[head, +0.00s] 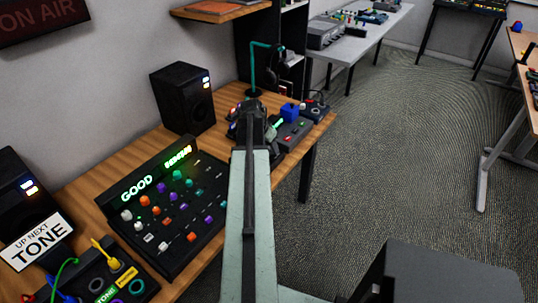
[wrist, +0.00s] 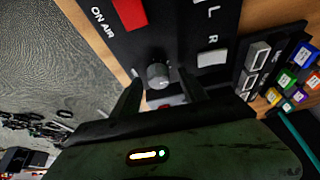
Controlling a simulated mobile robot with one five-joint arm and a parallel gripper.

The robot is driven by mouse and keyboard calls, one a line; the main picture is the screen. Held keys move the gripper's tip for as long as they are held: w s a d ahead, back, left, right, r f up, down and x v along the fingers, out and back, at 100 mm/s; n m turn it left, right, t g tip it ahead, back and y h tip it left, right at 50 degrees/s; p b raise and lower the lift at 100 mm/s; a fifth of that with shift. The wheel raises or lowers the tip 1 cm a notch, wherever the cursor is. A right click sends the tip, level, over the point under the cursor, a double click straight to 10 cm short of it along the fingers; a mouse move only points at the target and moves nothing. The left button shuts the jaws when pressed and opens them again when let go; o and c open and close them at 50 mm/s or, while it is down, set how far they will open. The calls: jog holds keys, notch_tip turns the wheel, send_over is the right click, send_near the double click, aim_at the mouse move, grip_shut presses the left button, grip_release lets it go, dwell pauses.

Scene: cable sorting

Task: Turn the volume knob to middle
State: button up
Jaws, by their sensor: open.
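A round grey knob (wrist: 158,75) stands on a dark panel (wrist: 172,30) in the wrist view. I take it as the volume knob, but no volume label is legible. My gripper (wrist: 160,92) is open, with one dark finger on each side of the knob; I cannot tell whether either finger touches it. The knob's pointer is too unclear to read its setting. In the head view my gripper (head: 252,112) is over the far part of the wooden desk, and my arm hides the knob there.
The panel carries a red ON AIR button (wrist: 130,13) and a pale switch (wrist: 212,58) by the letter R. Coloured cubes (wrist: 290,85) lie to the right. In the head view, a mixer (head: 170,208) reading GOOD and a black speaker (head: 183,98) stand left of my arm.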

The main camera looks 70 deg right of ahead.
grip_shut()
jog(key=shift+r+n, duration=0.1)
jog(key=shift+n, duration=0.4)
grip_release()
jog(key=shift+w, duration=0.1)
jog(key=s+p+v, duration=0.1)
jog(key=p+v, duration=0.6)
jog(key=shift+w+a+r, duration=0.2)
jog(key=shift+w+r, duration=0.1)
jog(key=shift+w, duration=0.1)
